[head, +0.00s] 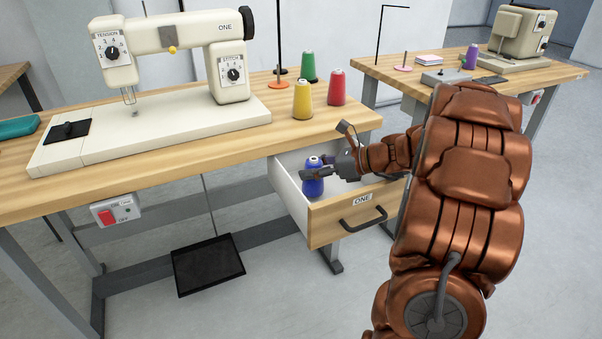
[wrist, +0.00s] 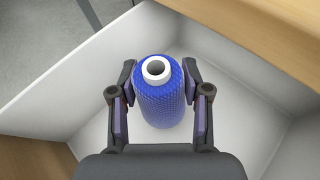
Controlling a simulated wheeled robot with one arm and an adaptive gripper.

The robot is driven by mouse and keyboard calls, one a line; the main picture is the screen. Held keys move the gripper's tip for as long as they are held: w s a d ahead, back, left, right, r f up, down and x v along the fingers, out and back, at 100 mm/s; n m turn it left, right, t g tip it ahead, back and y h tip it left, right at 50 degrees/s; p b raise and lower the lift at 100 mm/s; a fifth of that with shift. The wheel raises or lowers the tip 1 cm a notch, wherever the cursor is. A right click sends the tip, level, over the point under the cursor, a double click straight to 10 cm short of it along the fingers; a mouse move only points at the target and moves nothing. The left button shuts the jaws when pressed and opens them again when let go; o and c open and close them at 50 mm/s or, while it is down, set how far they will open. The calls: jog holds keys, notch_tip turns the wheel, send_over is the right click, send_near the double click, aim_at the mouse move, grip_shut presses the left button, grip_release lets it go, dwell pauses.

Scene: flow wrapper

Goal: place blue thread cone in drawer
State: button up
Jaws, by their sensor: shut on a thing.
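The blue thread cone (head: 312,184) is upright inside the open drawer (head: 352,212) labelled ONE, below the table top. In the wrist view the blue cone (wrist: 160,98) stands between my two fingers, its white core facing the camera. My gripper (head: 326,170) is shut on the cone, with a finger on each side; it also shows in the wrist view (wrist: 160,100). The white drawer interior (wrist: 235,110) surrounds the cone. I cannot tell whether the cone's base touches the drawer floor.
Yellow (head: 303,99), red (head: 337,88) and green (head: 308,66) cones stand on the table above the drawer. A sewing machine (head: 165,80) fills the table's middle. In the wrist view the wooden table edge (wrist: 260,40) overhangs the drawer's upper right.

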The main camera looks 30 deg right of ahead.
jog(key=shift+w+a+f+b, duration=0.15)
jog(key=shift+w+a+b, duration=0.4)
jog(key=shift+w+a, duration=0.55)
jog(key=shift+f+b, duration=0.3)
jog(key=shift+f, duration=0.15)
jog(key=o, duration=1.2)
jog(key=shift+f, duration=0.15)
jog(key=shift+o, duration=0.2)
jog(key=shift+d+r, duration=0.1)
jog(key=shift+r, duration=0.15)
jog(key=p+v, duration=0.2)
jog(key=v, duration=0.4)
jog(key=shift+r, duration=0.15)
jog(key=shift+s+d+r+p, duration=0.1)
jog(key=shift+s+d+p, duration=0.25)
jog(key=shift+s, duration=0.15)
